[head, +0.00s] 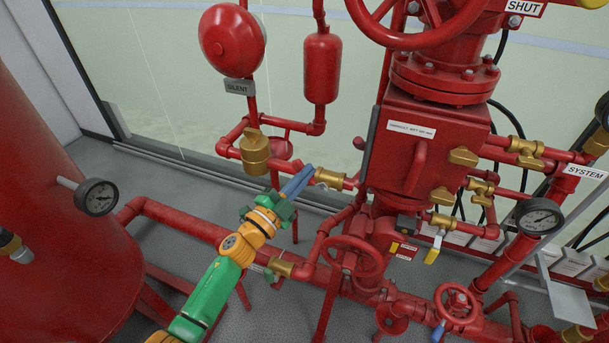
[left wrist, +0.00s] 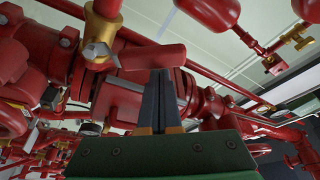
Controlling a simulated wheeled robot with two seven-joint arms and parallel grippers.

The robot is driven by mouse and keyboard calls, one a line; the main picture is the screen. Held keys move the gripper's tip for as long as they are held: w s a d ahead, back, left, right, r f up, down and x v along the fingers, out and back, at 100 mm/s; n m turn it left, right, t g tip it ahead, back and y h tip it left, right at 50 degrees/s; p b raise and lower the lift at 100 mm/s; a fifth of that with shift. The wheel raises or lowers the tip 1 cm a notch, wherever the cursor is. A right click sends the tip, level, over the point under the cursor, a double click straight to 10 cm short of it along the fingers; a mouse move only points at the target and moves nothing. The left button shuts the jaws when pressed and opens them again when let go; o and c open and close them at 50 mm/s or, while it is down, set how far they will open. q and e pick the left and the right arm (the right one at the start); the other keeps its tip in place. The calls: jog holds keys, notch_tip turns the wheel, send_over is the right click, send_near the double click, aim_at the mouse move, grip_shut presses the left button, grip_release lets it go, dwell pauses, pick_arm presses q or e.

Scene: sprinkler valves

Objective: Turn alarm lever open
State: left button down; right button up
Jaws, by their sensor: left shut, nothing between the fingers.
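A brass valve (head: 330,178) sits on a red pipe just right of my left gripper (head: 307,173) in the head view. In the left wrist view the brass valve (left wrist: 103,28) has a pale hex nut, with a red lever (left wrist: 152,57) pointing right from it. My left gripper (left wrist: 166,78) is shut and empty, with its blue-grey fingertips close to the lever's outer end. I cannot tell whether they touch. In the head view the lever is not clear behind the fingers. No label naming the alarm lever is readable. My right gripper is not in view.
A red alarm bell (head: 232,39) with a "SILENT" tag (head: 239,87) hangs above. A brass fitting (head: 255,152) stands left of the valve. The large red valve body (head: 425,140) and a red handwheel (head: 351,257) crowd the right. Grey floor (head: 180,245) shows at lower left.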

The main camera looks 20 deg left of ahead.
pick_arm(q)
jog(key=shift+f, duration=0.1)
jog(key=shift+a+f+n+b, duration=0.1)
jog(key=shift+a+n+b, duration=0.2)
jog(key=shift+n, duration=0.1)
jog(key=a+f+n+t+y+b, duration=0.2)
jog(key=a+f+n+y+b, duration=0.2)
jog(key=n, duration=1)
jog(key=shift+a+f+t+y+b, duration=0.35)
jog(key=shift+f+y+b, duration=0.35)
jog(key=shift+f+b, duration=0.6)
jog(key=shift+r, duration=0.15)
